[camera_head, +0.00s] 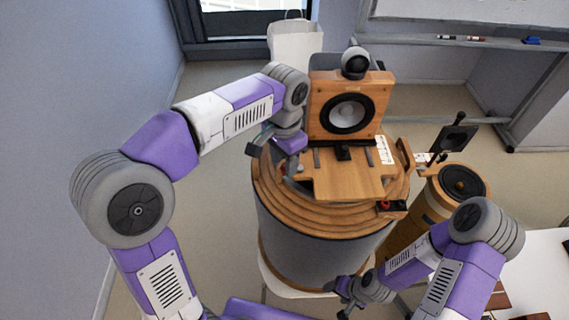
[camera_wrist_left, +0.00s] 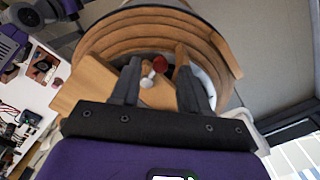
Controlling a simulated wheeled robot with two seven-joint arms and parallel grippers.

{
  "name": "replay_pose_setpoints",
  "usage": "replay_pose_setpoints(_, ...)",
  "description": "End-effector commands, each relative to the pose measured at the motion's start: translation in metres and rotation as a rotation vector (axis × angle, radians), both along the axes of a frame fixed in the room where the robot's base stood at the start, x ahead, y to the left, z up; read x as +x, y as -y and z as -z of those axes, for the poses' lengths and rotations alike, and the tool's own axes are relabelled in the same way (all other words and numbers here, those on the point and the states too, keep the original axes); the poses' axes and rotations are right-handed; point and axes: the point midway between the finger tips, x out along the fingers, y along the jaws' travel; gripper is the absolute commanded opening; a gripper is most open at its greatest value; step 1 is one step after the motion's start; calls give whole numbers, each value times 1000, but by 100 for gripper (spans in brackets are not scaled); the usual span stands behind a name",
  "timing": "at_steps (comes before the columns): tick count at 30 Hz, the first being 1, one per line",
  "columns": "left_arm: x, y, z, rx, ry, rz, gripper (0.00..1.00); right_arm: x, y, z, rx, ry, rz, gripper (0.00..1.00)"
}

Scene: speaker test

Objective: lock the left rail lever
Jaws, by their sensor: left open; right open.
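My left gripper (camera_head: 272,158) is open over the left side of the stand's top. In the left wrist view, a small lever-like part with a red knob (camera_wrist_left: 157,64) and a pale ball-ended piece (camera_wrist_left: 148,79) shows between the open fingers (camera_wrist_left: 155,85); whether they touch it cannot be told. My right gripper (camera_head: 350,293) is open and low, in front of the stand.
A black block with a red part (camera_head: 391,208) sits at the plate's front right. A smaller round wooden stand (camera_head: 460,185) with a dark top is to the right. A white table (camera_head: 540,270) is at lower right. A white bag (camera_head: 294,40) stands behind.

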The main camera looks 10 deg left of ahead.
Motion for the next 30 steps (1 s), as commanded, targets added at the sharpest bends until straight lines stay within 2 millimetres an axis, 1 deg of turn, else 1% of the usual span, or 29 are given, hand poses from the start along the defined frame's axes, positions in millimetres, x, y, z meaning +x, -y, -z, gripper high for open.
replay_pose_setpoints(1, 0, 0, 8, 1, -3, 0, 45, 0, 0, 2, 0, 1, 0, 64)
replay_pose_setpoints(5, 0, 0, 17, 1, -1, -1, 45, 0, 0, 3, 0, 1, 0, 64)
replay_pose_setpoints(14, 0, 0, 18, 0, 0, -1, 45, 0, 0, 3, 0, 1, 0, 64)
replay_pose_setpoints(21, 0, 0, 18, 0, 0, -1, 8, 1, 0, 3, 0, 1, 0, 64)
replay_pose_setpoints(23, 0, 0, 18, 0, 0, -1, 0, 1, 0, 3, 0, 1, 0, 64)
replay_pose_setpoints(30, 0, 0, 18, 0, 0, -9, 0, 1, 0, 3, 0, 1, 0, 64)
